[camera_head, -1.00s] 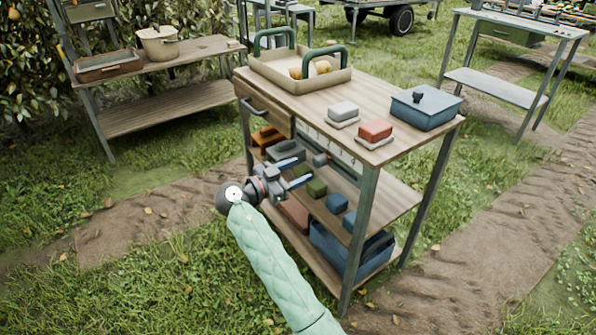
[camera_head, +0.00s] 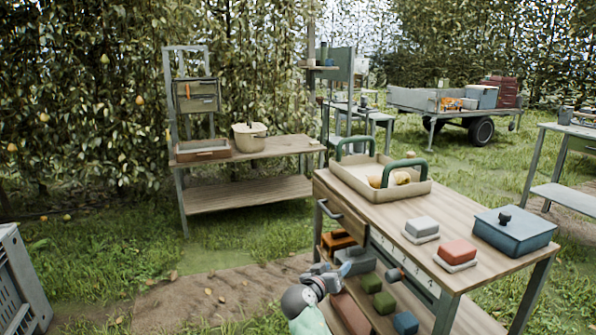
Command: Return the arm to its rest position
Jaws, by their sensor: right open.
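My right gripper (camera_head: 342,271) is low in the picture, beside the left side of the wooden work table (camera_head: 455,212). Its jaws are open and I see nothing held between them. Its pale green arm comes up from the bottom edge, mostly out of view. The gripper overlaps the table's lower shelf in the picture, and I cannot tell how far apart they are. My left gripper is not in view.
On the table are a tray (camera_head: 350,177) with green handles and yellowish fruit, grey and red blocks, and a blue lidded box (camera_head: 514,232). Small boxes fill the shelf below. A bench (camera_head: 285,147) with a pot stands behind. A grey crate (camera_head: 22,285) is at left. Grass lies between.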

